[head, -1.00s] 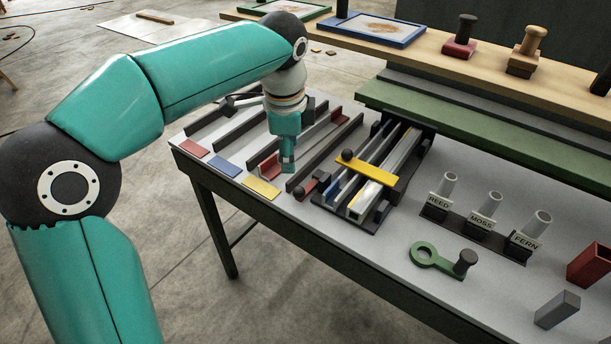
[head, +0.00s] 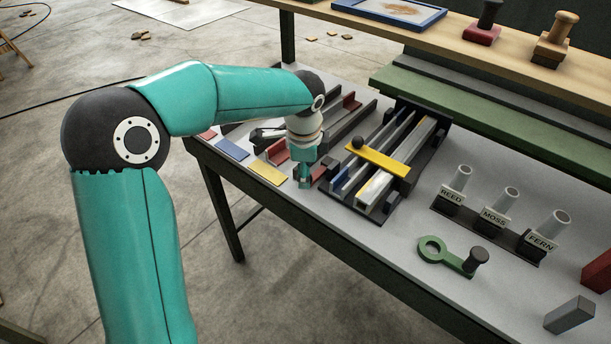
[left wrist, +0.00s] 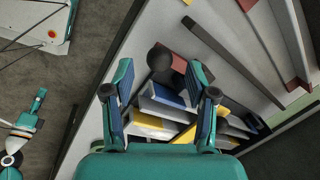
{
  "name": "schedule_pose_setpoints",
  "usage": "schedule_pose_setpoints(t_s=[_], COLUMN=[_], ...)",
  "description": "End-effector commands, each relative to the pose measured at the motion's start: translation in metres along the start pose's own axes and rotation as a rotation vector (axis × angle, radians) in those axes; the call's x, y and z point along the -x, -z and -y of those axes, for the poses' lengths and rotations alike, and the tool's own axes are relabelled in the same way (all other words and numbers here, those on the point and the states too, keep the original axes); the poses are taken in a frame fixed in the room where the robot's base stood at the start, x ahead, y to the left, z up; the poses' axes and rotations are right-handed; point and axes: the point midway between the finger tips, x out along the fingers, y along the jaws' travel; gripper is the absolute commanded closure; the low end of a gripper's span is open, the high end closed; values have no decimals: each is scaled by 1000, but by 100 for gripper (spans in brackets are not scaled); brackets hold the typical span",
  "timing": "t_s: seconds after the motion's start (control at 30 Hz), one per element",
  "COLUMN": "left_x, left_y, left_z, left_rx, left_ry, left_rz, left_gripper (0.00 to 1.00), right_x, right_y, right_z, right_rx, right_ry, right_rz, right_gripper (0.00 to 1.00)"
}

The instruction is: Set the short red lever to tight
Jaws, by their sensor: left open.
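The short red lever (head: 319,171) is a small red piece beside the clamp-like fixture on the bench, partly hidden by my gripper in the head view. In the left wrist view a red piece (left wrist: 178,63) lies behind a dark round knob (left wrist: 159,58). My left gripper (head: 304,183) points down at the lever's near side. In the wrist view its two fingers (left wrist: 160,68) are apart, with the knob showing between them; contact cannot be told. No "tight" marking is readable. What looks like my right gripper (left wrist: 39,102) hangs at the wrist view's left edge, small and unclear.
A yellow lever (head: 385,163) with a black knob crosses the fixture's rails just right of my gripper. Dark dividers (head: 350,125) stand behind. Blue (head: 232,149) and yellow (head: 269,172) plates lie left. Labelled tubes and a green ring-ended handle (head: 447,258) are right.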

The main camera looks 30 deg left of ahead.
Motion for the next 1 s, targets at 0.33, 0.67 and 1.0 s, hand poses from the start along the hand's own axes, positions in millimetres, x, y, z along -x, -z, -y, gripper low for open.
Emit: schedule_pose_setpoints(t_s=[0.33,0.67,1.0], left_x=[-30,-31,-30], left_y=[-1,-1,-1], left_z=[0,0,0], left_rx=[0,1,1], left_ry=[0,0,1], left_rz=[0,0,0], left_gripper=[43,55,100], right_x=[-1,-1,-1], right_y=[0,0,0], right_z=[0,0,0], right_rx=[0,0,0], right_ry=[0,0,0], right_rz=[0,0,0], right_gripper=[43,43,43])
